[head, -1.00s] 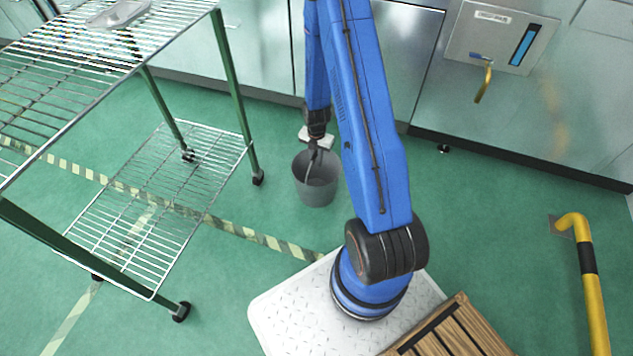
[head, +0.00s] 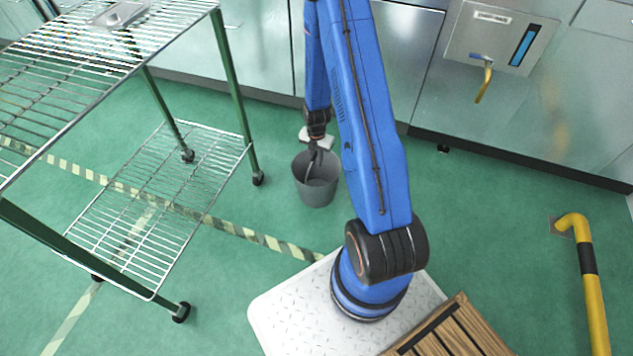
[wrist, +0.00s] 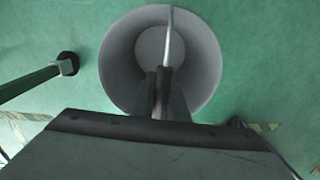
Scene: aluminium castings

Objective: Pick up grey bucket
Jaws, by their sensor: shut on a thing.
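The grey bucket (head: 317,187) is upright at the green floor, just left of my blue arm in the head view. I cannot tell whether its base touches the floor. My gripper (head: 314,154) is at the top of the bucket, shut on its handle. In the wrist view the bucket's open mouth (wrist: 205,62) shows from above, and the thin handle runs across it to my gripper (wrist: 162,85). The bucket's inside looks empty.
A wire shelf trolley (head: 165,190) with green legs stands to the left of the bucket. Steel cabinets (head: 262,45) line the back. A yellow pipe rail (head: 593,290) and wooden slats (head: 452,330) are at the right. Green floor is clear between bucket and trolley.

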